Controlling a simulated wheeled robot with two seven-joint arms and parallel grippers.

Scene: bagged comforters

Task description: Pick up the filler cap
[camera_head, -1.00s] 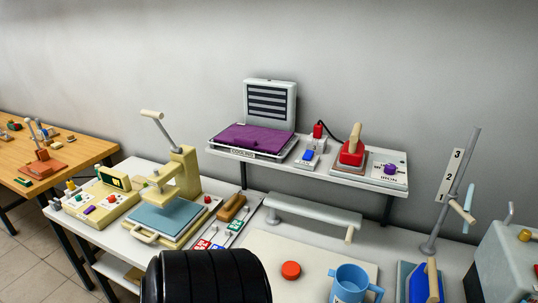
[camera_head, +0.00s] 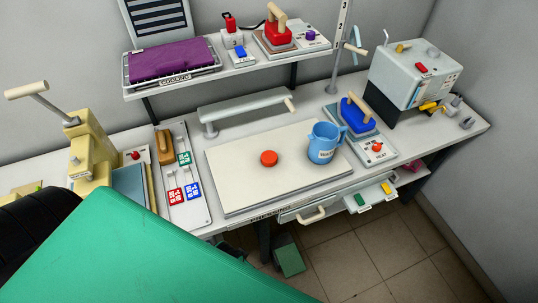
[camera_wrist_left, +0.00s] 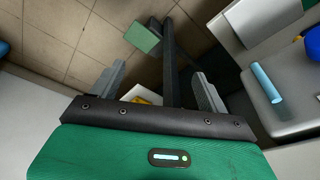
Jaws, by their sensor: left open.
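A round orange-red cap (camera_head: 269,158), which looks like the filler cap, lies on the pale board (camera_head: 235,190) on the workbench. A blue jug (camera_head: 323,143) stands to its right on the same board, apart from it. My left arm's green link fills the lower left of the head view, and its fingers are out of that view. In the left wrist view my left gripper (camera_wrist_left: 158,88) is open and empty, with its two grey fingers spread over the floor. The cap does not show in the wrist view. My right gripper is not in view.
A shelf (camera_head: 225,72) with a purple cloth and red iron overhangs the bench's back. A grey bar (camera_head: 245,103) stands behind the board. A tag tray (camera_head: 200,215) and cream press (camera_head: 90,150) are left; a blue iron (camera_head: 357,113) is right. A handled drawer (camera_head: 345,203) is below.

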